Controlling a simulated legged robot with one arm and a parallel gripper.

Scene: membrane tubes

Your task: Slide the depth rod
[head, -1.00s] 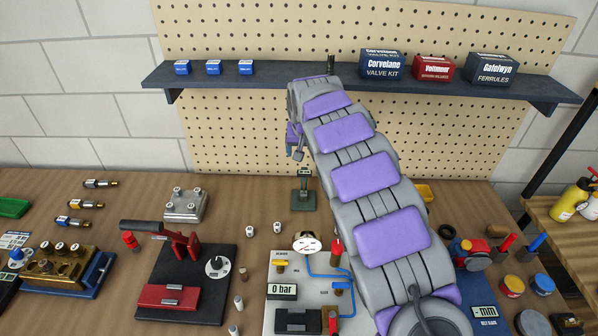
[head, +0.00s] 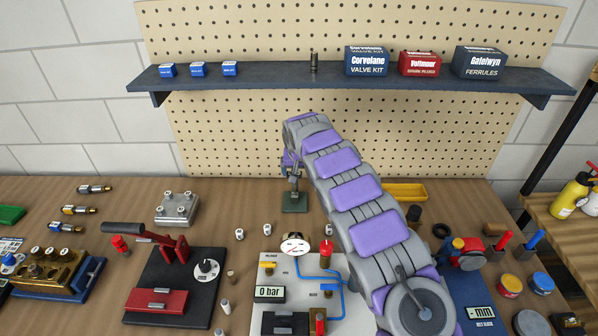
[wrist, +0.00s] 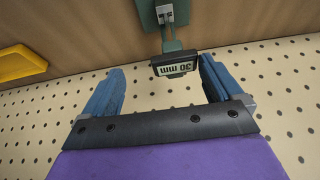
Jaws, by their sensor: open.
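The depth gauge stands on a green base (head: 295,203) at the back of the bench, partly behind my gripper in the head view. In the wrist view its dark head (wrist: 174,64) shows an upside-down "30 mm" display, with a metal rod or post (wrist: 165,15) and the green base above it. My gripper (wrist: 160,85) is open, its two blue fingers apart on either side of the gauge head. I see no contact between the fingers and the head. In the head view my gripper (head: 291,165) is just above the gauge. Which part is the sliding rod I cannot tell.
A yellow tray (head: 405,192) lies right of the gauge, and also shows in the wrist view (wrist: 20,63). A pegboard (head: 225,135) and a shelf (head: 300,78) stand behind. A pressure panel (head: 270,275) and a red lever press (head: 165,270) are in front.

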